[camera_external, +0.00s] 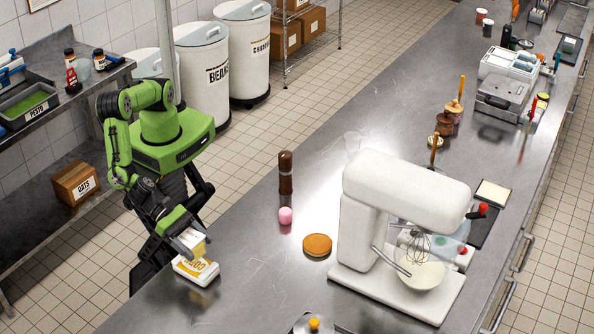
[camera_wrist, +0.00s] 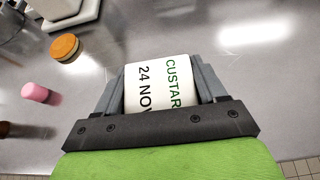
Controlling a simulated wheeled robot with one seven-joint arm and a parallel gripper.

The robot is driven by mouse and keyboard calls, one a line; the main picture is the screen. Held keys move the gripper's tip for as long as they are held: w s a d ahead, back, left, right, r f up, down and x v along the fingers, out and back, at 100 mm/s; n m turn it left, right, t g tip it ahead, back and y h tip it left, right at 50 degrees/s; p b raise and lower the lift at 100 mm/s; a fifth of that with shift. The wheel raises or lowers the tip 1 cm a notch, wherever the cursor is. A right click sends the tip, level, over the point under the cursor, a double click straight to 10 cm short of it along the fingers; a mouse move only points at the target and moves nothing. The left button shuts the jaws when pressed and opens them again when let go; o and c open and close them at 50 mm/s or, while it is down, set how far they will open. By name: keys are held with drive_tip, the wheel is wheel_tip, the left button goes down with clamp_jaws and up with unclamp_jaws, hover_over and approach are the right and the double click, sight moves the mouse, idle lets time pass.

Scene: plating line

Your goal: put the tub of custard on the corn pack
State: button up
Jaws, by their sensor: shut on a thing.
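The tub of custard (camera_wrist: 155,88) is between the fingers of my gripper (camera_wrist: 158,92) in the wrist view; its white label reads "CUSTAR" and "24 NOV". In the external view my gripper (camera_external: 196,244) is shut on the tub, which shows as a small pale yellow patch (camera_external: 201,249), mostly hidden by the fingers. A white pack with orange-yellow lettering (camera_external: 196,272), apparently the corn pack, lies at the counter's near left edge, just below the gripper. I cannot tell whether the tub touches it. The pack is hidden in the wrist view.
A stand mixer (camera_external: 398,215) with a bowl stands to the right on the steel counter (camera_external: 262,285). A round orange-brown cake (camera_external: 317,245), a pink cylinder (camera_external: 285,216) and a dark brown mill (camera_external: 286,173) stand nearer. The counter between pack and cake is clear.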

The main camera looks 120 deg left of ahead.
sight(202, 257)
drive_tip(key=shift+f, duration=1.8)
drive_tip(key=o, duration=1.2)
